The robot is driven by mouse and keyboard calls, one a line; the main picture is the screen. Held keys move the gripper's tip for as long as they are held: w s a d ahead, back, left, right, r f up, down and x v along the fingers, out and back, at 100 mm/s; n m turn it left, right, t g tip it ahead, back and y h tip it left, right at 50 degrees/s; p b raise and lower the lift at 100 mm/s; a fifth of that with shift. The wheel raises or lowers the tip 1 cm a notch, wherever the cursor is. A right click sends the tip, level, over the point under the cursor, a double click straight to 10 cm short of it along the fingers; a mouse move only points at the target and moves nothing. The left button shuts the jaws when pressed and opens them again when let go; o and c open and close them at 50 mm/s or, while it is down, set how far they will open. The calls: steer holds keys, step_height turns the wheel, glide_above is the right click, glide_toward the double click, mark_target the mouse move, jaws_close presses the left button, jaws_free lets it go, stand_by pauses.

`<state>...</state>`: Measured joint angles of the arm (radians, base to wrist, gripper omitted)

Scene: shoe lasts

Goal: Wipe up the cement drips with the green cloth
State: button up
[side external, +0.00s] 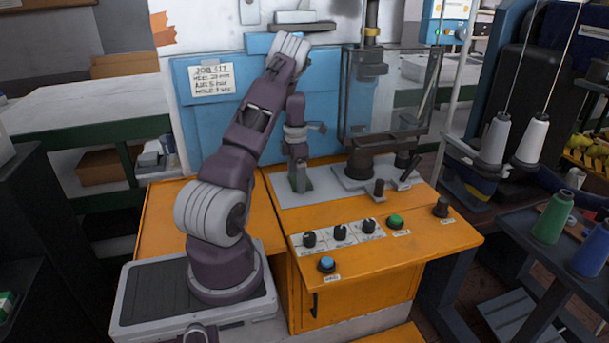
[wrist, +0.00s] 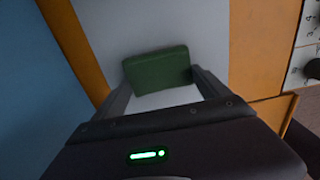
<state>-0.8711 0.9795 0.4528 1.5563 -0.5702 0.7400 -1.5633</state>
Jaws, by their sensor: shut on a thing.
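The green cloth (wrist: 157,66) looks like a thick folded block in the wrist view. My gripper (wrist: 161,80) is shut on it, with one finger at each side. In the side view my gripper (side external: 301,186) points down at the pale metal plate (side external: 330,193) on the orange machine. Only a small bit of green shows at its fingertips there. The cloth is at or just above the plate; I cannot tell if it touches. I cannot make out any cement drips in either view.
A machine post with a clear guard (side external: 362,100) stands right of my gripper, with a lever (side external: 409,168) beside it. Knobs and a green button (side external: 395,220) line the front panel. A blue panel (side external: 215,120) rises behind. The plate's left part is clear.

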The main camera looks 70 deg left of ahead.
mark_target(318, 181)
steer(key=shift+s+a, duration=0.15)
steer(key=shift+s, duration=0.15)
steer(key=shift+w, duration=3.9)
steer(key=shift+s, duration=3.8)
steer(key=shift+r, duration=4.1)
